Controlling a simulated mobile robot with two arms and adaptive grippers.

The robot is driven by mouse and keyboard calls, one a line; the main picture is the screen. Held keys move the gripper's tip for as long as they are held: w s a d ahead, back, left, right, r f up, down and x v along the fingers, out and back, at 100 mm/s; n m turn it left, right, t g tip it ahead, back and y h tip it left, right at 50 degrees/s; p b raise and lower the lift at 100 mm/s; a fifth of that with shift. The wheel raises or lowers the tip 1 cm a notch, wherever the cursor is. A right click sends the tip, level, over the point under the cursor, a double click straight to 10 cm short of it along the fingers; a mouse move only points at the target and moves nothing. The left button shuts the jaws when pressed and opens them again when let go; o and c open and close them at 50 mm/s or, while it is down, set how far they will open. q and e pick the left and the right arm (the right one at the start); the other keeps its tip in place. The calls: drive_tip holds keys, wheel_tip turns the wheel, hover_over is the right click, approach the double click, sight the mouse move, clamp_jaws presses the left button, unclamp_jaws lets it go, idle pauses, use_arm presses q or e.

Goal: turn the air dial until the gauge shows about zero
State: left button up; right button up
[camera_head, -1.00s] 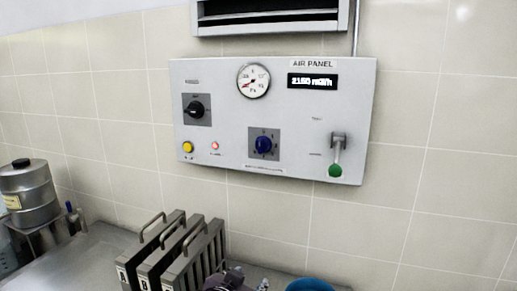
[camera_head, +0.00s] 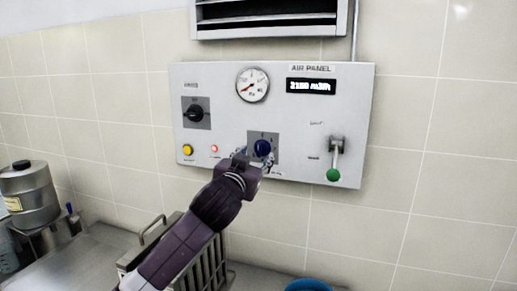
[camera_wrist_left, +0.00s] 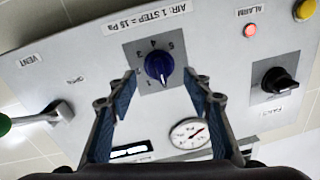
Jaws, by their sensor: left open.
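The air dial (camera_head: 262,147) is a blue knob on a grey plate, low in the middle of the air panel. It also shows in the wrist view (camera_wrist_left: 159,66), upside down, with numbers around it. My left gripper (camera_head: 255,158) is open in front of the dial. In the wrist view its two fingers (camera_wrist_left: 160,80) stand on either side of the knob, with gaps visible; I cannot tell how near they are in depth. The round gauge (camera_head: 252,84) is above the dial, its red needle toward the lower left. It also shows in the wrist view (camera_wrist_left: 188,133).
The panel (camera_head: 352,90) also carries a black fan knob (camera_head: 195,113), a yellow button (camera_head: 188,150), a lit red alarm lamp (camera_head: 214,149), a green-tipped vent lever (camera_head: 334,174) and a digital display (camera_head: 311,86). Metal racks (camera_head: 150,236) and a blue bowl (camera_head: 308,285) are below.

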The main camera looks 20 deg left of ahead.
sight(259, 152)
use_arm(q)
drive_tip(key=shift+w+p, duration=0.55)
drive_tip(key=shift+w, duration=1.3)
drive_tip(key=c, duration=1.1)
drive_tip(key=shift+c, duration=0.2)
